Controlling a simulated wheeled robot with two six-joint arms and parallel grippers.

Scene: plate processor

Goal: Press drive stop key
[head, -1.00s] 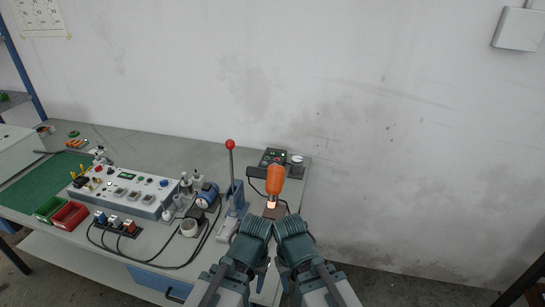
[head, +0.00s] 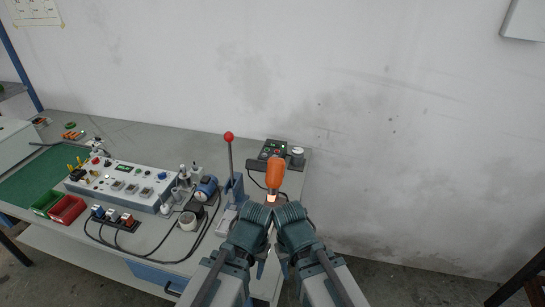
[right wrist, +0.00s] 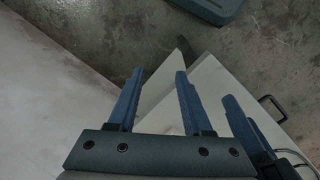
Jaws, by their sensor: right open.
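A small dark control box (head: 274,148) with green and red keys stands at the back right of the bench; I cannot read which key is the drive stop. A white panel (head: 122,184) with a red button (head: 95,160) and several switches stands at the left. My two arms meet low in the head view, in front of the bench's right end. My right gripper (right wrist: 160,72) is open and empty in the right wrist view. My left gripper (head: 262,268) is mostly hidden by its arm; its jaws cannot be made out. Neither gripper is at the control box.
An orange upright handle (head: 275,172) stands in front of the control box. A red-knobbed lever (head: 229,137) rises to its left. A blue motor (head: 206,188), cables and red (head: 67,209) and green (head: 47,202) bins sit further left. The wall (head: 400,130) is behind.

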